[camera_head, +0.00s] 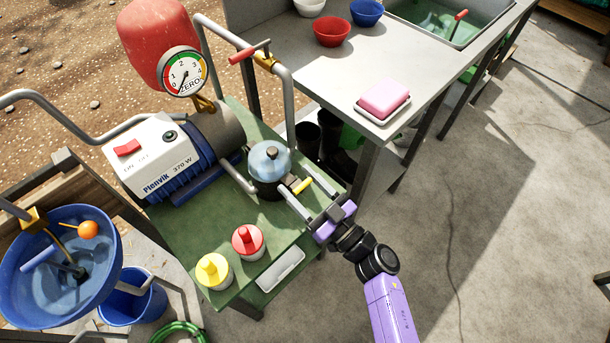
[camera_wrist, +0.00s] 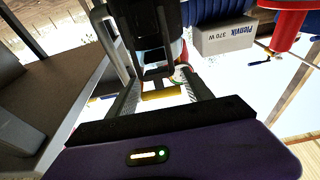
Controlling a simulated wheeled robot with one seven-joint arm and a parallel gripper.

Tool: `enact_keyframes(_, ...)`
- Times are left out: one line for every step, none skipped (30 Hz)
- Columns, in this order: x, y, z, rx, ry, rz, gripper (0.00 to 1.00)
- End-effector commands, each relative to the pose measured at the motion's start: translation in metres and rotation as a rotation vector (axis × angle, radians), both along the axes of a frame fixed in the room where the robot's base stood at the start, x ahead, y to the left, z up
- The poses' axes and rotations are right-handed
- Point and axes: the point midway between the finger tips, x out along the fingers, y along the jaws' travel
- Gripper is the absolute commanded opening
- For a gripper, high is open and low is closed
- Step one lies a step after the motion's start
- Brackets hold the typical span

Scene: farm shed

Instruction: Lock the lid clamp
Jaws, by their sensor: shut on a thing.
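The strainer pot (camera_head: 268,185) with a blue-grey domed lid (camera_head: 268,158) sits on the green cart. The lid clamp (camera_head: 303,186) shows as a yellow grip at the pot's right side, toward my arm. My gripper (camera_head: 294,180) reaches in from the lower right, its fingers on either side of the clamp and shut on it. In the wrist view, the clamp's yellow grip (camera_wrist: 162,95) and black frame (camera_wrist: 158,68) lie between the fingers of my gripper (camera_wrist: 160,80). How the clamp's hook meets the lid is hidden.
The green cart (camera_head: 185,240) also carries a white-and-blue pump (camera_head: 150,150), red and yellow capped jars (camera_head: 248,240) and a white tray (camera_head: 280,270). A grey counter (camera_head: 310,75) with a pink sponge (camera_head: 384,96) stands behind. The concrete floor at right is open.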

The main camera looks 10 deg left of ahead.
Motion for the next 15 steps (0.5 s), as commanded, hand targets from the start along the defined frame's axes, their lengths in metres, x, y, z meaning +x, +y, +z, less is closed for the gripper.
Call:
enact_keyframes(0.002, 0.002, 0.012, -0.02, 0.013, 0.001, 0.0)
enact_keyframes(0.003, 0.003, 0.011, -0.033, 0.022, 0.0, 0.0)
enact_keyframes(0.004, 0.005, 0.011, -0.05, 0.035, 0.0, 0.0)
enact_keyframes(0.005, 0.006, 0.011, -0.061, 0.044, 0.001, 0.0)
enact_keyframes(0.006, 0.007, 0.01, -0.073, 0.053, 0.001, 0.0)
enact_keyframes(0.007, 0.008, 0.01, -0.088, 0.064, 0.0, 0.0)
enact_keyframes(0.008, 0.009, 0.009, -0.089, 0.068, 0.001, 0.0)
enact_keyframes(0.009, 0.01, 0.008, -0.088, 0.068, 0.001, 0.0)
enact_keyframes(0.01, 0.011, 0.008, -0.086, 0.067, 0.001, 0.0)
enact_keyframes(0.01, 0.012, 0.007, -0.086, 0.067, 0.001, 0.0)
enact_keyframes(0.01, 0.013, 0.007, -0.086, 0.067, 0.001, 0.0)
enact_keyframes(0.011, 0.014, 0.007, -0.086, 0.065, 0.002, 0.0)
enact_keyframes(0.011, 0.014, 0.006, -0.085, 0.066, 0.002, 0.0)
enact_keyframes(0.012, 0.015, 0.006, -0.085, 0.066, 0.002, 0.0)
enact_keyframes(0.013, 0.016, 0.006, -0.085, 0.066, 0.002, 0.0)
